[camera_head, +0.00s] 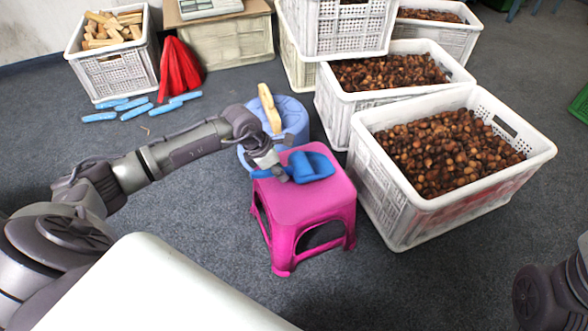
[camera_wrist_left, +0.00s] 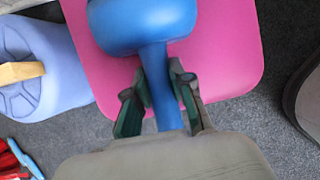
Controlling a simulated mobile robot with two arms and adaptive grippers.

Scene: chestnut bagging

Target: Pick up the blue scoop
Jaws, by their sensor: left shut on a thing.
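The blue scoop (camera_head: 312,167) is over the seat of the pink stool (camera_head: 308,205) in the head view. In the left wrist view the scoop's bowl (camera_wrist_left: 140,22) is at the top and its handle runs down between the fingers. My left gripper (camera_head: 284,174) reaches in from the left and is shut on the scoop's handle; it also shows in the left wrist view (camera_wrist_left: 160,98). I cannot tell whether the scoop touches the seat. Only part of my right arm shows at the lower right edge; its gripper is out of view.
A white crate of chestnuts (camera_head: 385,200) stands right of the pink stool, with more crates behind. A blue stool (camera_head: 296,118) holding a wooden-coloured object (camera_head: 269,108) is just behind. Red bags (camera_head: 178,70) and blue items (camera_head: 137,111) lie at the back left. Front floor is clear.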

